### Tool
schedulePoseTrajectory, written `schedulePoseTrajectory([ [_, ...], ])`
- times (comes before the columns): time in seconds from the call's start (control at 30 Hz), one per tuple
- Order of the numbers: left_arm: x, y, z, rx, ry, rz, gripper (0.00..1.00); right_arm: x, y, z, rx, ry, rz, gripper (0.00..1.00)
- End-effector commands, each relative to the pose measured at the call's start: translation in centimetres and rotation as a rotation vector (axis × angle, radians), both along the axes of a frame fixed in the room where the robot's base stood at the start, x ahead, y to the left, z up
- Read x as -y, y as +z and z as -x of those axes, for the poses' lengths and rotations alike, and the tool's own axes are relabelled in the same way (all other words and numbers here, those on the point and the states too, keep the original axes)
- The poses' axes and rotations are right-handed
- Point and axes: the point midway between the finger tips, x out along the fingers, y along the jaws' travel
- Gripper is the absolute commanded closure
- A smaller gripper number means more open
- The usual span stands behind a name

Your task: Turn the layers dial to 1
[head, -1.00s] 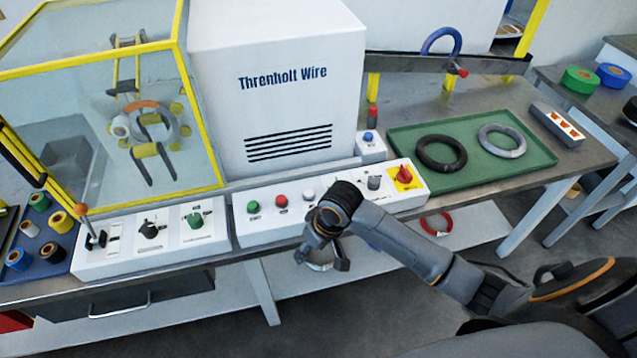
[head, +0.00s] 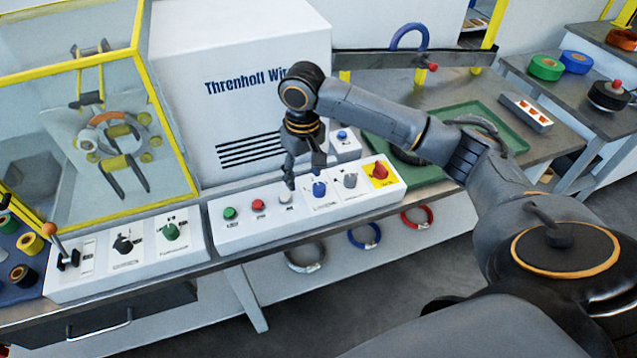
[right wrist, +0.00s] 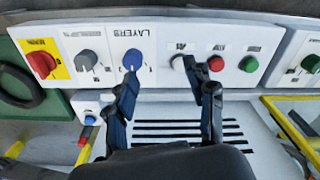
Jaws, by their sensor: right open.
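The layers dial is the blue knob (head: 319,189) on the white sloped control panel (head: 232,232). In the right wrist view the same blue dial (right wrist: 133,58) sits beside the word LAYERS, with a pale pointer mark. The numbers around it are too small to read. My right gripper (head: 304,172) is open and empty above the panel, pointing down near the blue dial and the white button. In the right wrist view my right gripper (right wrist: 165,80) has one fingertip just at the dial's edge and the other near the white button; contact cannot be told. My left gripper is out of view.
On the panel are a green button (head: 230,213), a red button (head: 258,205), a white button (head: 285,198), a grey dial (head: 350,180) and a red switch on yellow (head: 380,170). The white Threnholt Wire housing (head: 240,60) rises behind. A green tray (head: 515,137) lies right.

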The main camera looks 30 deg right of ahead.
Motion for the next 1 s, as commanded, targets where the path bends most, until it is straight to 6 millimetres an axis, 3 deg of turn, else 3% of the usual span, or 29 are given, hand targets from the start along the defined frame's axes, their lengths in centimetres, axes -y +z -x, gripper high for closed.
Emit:
schedulePoseTrajectory([
  [0.03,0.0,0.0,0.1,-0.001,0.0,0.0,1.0,1.7,1.8,-0.7,-0.003,-0.05,0.011,0.46],
  [0.2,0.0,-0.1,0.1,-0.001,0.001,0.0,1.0,4.5,4.9,-1.2,-0.028,-0.157,0.011,0.46],
  [0.37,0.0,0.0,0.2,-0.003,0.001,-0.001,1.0,5.1,5.1,-1.2,-0.038,-0.184,0.009,0.46],
  [0.57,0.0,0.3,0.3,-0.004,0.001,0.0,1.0,5.1,2.2,-1.2,-0.04,-0.183,0.01,0.46],
  [1.0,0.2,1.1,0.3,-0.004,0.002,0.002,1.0,5.0,-6.4,-1.2,-0.037,-0.181,0.01,0.46],
])
